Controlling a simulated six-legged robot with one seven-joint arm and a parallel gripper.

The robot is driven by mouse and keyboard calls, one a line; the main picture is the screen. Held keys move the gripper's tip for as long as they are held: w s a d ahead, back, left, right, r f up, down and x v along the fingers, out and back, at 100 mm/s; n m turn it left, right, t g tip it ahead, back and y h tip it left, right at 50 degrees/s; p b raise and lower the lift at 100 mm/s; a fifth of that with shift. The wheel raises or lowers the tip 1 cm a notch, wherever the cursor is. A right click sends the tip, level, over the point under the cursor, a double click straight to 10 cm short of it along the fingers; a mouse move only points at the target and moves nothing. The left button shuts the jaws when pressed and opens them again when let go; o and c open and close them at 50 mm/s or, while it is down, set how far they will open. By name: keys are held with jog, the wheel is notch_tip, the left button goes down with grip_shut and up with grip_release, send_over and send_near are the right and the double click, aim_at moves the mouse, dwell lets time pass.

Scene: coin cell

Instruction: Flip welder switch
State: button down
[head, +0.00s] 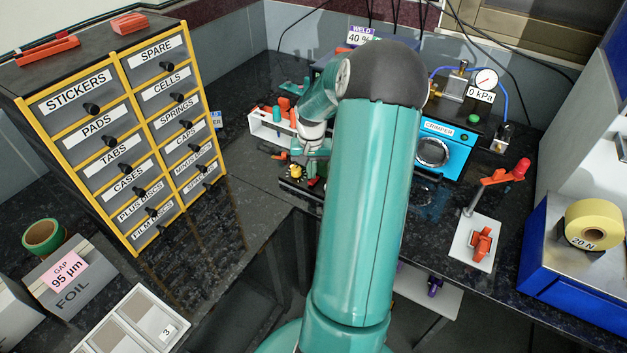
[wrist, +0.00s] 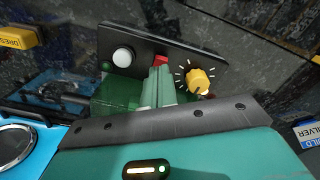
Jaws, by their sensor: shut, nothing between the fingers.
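A dark control panel (wrist: 140,42) in the wrist view bears a red switch (wrist: 160,60), a round white button (wrist: 123,56) and a yellow knob (wrist: 198,80) with white marks around it. My gripper (wrist: 158,75) is shut and empty, its teal fingertips right at the red switch and covering its lower part. I cannot tell whether they touch or which way the switch is set. In the head view the yellow knob (head: 296,171) shows on the panel, just below my gripper (head: 314,158). The welder display (head: 362,36) reads 40 %.
A white holder (head: 270,128) with orange and green items stands behind the panel. The blue crimper (head: 445,150) stands to the right, behind my arm. A labelled drawer cabinet (head: 120,130) stands at left. Dark bench top lies bare between the cabinet and panel.

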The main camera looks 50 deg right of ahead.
aim_at(312, 181)
jog(key=shift+f, duration=1)
dwell(0.6)
jog(key=shift+r, duration=3.5)
